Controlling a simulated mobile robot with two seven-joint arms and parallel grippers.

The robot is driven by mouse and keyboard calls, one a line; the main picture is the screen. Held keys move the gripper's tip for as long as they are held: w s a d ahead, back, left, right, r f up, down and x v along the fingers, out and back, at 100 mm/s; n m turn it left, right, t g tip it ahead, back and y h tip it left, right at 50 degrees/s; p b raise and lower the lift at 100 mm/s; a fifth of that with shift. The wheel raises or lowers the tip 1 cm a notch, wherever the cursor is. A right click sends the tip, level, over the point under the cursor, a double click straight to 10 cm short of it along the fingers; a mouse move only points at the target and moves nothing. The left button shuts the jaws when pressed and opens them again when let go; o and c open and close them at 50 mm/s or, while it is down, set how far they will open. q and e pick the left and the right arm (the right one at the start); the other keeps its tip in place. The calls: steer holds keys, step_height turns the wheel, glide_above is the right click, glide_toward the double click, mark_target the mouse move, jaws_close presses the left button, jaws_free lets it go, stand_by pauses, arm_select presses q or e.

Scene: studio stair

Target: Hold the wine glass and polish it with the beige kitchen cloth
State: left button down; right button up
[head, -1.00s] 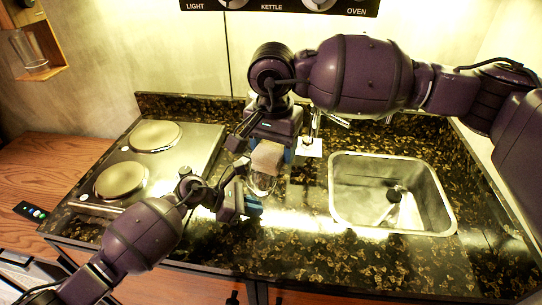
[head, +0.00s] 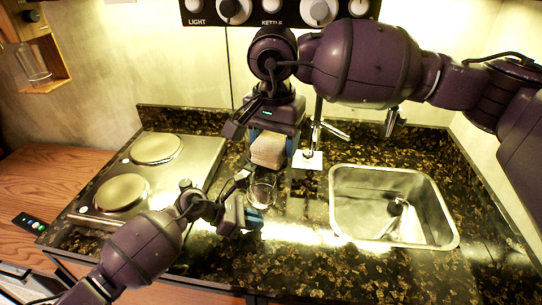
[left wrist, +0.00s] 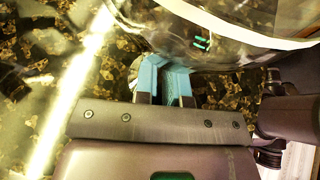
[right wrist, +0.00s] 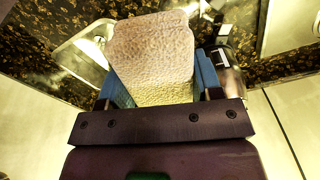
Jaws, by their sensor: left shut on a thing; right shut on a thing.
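The clear wine glass (head: 262,190) is over the counter between the hob and the sink. My left gripper (head: 246,208) is shut on the wine glass from the near side. In the left wrist view the glass bowl (left wrist: 225,30) fills the top, and the blue fingertips (left wrist: 168,80) close low on it, where the grasped part is hard to see. The beige kitchen cloth (head: 268,150) hangs as a block in my right gripper (head: 270,136), just above and behind the glass. In the right wrist view the cloth (right wrist: 152,50) sits between the blue fingers. Cloth and glass look slightly apart.
A steel sink (head: 390,205) is on the right, with a tap (head: 318,125) behind it. A two-plate hob (head: 185,165) is on the left. A wooden shelf (head: 45,75) hangs at the upper left. The dark speckled counter (head: 300,250) is clear in front.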

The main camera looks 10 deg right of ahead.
arm_select(q)
steer(key=c, duration=1.1)
jaws_free()
steer(key=shift+a, duration=0.1)
steer(key=v, duration=1)
steer(key=shift+a+r, duration=0.15)
steer(key=shift+a, duration=0.1)
steer(key=shift+a+r, duration=0.35)
steer(key=shift+a, duration=0.25)
